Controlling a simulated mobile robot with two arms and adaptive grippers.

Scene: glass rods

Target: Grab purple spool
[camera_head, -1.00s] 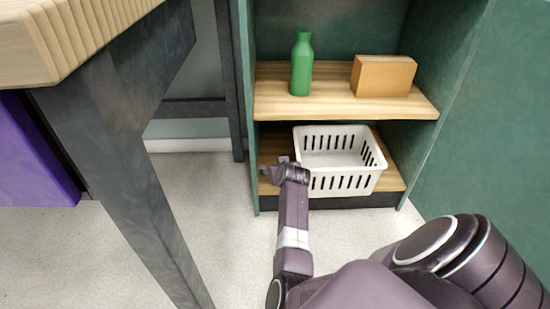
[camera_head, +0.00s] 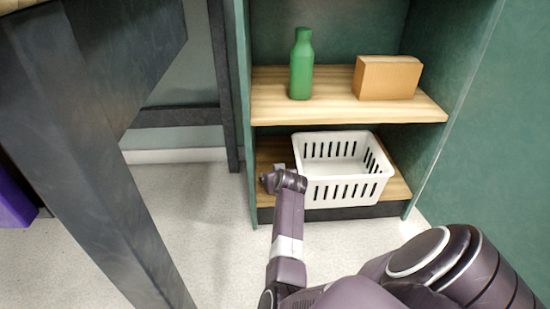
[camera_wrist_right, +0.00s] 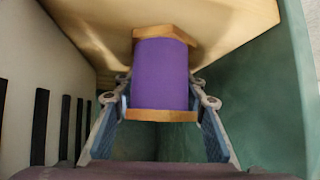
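The purple spool (camera_wrist_right: 160,75), with wooden end flanges, shows in the right wrist view in front of the pale wooden shelf surface. My right gripper (camera_wrist_right: 160,92) has its two fingers apart, one on each side of the spool. I see no clear squeeze on it, and the contact is hard to judge. In the head view my right gripper (camera_head: 271,181) is at the lower shelf, just left of the white basket. The spool is hidden there. My left gripper is in neither view.
The white basket (camera_head: 345,192) stands on the lower shelf beside my right gripper. A green bottle (camera_head: 301,65) and an orange-brown box (camera_head: 387,78) stand on the upper shelf (camera_head: 335,108). A dark table leg (camera_head: 85,150) rises at the left. Green cabinet walls bound the shelves.

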